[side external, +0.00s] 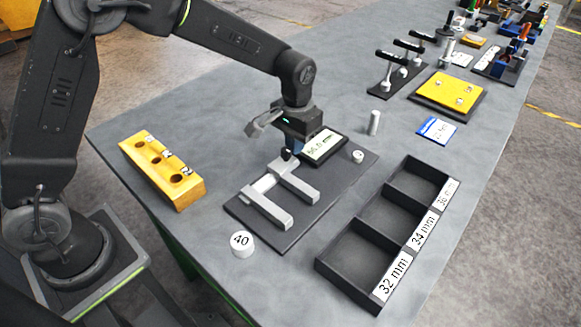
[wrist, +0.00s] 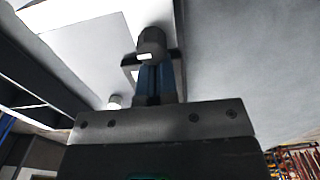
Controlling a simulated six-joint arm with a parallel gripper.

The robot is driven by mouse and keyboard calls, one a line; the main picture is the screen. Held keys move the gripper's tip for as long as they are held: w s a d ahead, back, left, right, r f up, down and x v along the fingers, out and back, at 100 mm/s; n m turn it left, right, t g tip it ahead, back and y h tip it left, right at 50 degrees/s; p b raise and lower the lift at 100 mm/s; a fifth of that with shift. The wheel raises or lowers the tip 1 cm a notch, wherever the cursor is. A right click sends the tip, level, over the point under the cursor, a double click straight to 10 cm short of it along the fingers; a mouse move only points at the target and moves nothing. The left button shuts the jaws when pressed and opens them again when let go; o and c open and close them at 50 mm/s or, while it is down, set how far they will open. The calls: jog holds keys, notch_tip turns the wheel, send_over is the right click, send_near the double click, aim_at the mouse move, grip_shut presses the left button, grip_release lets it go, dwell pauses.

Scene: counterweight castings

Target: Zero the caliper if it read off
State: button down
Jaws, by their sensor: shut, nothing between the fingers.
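The caliper (side external: 268,186) lies on a dark base plate (side external: 318,210), with two grey jaws apart and pointing to the lower right. Its display (side external: 323,147) shows a figure that looks like 56.0 mm, though it is small and slanted. A small white round knob or button (side external: 358,156) stands on the plate right of the display. My gripper (side external: 289,154) points down at the caliper beside the display's left end, shut and empty. Whether it touches the caliper is unclear. In the wrist view the blue fingers (wrist: 155,80) are together and cover part of the caliper.
A yellow block with holes (side external: 162,170) is at left. A white round piece marked 40 (side external: 242,244) stands at the front. A black tray (side external: 385,230) with compartments labelled 32, 34 and apparently 36 mm is at right.

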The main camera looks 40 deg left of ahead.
aim_at(276, 167)
jog(key=shift+s, duration=3.05)
jog(key=shift+r, duration=3.5)
jog(key=shift+r, duration=0.1)
jog(key=s+a+r+t, duration=0.2)
jog(key=s+a+r, duration=0.2)
jog(key=s, duration=0.5)
jog(key=s+a+r+t, duration=0.3)
jog(key=s+a+r, duration=0.1)
jog(key=s, duration=0.5)
jog(key=shift+s+t, duration=0.3)
jog(key=shift+s, duration=0.05)
jog(key=shift+w+r, duration=0.1)
jog(key=shift+r, duration=0.05)
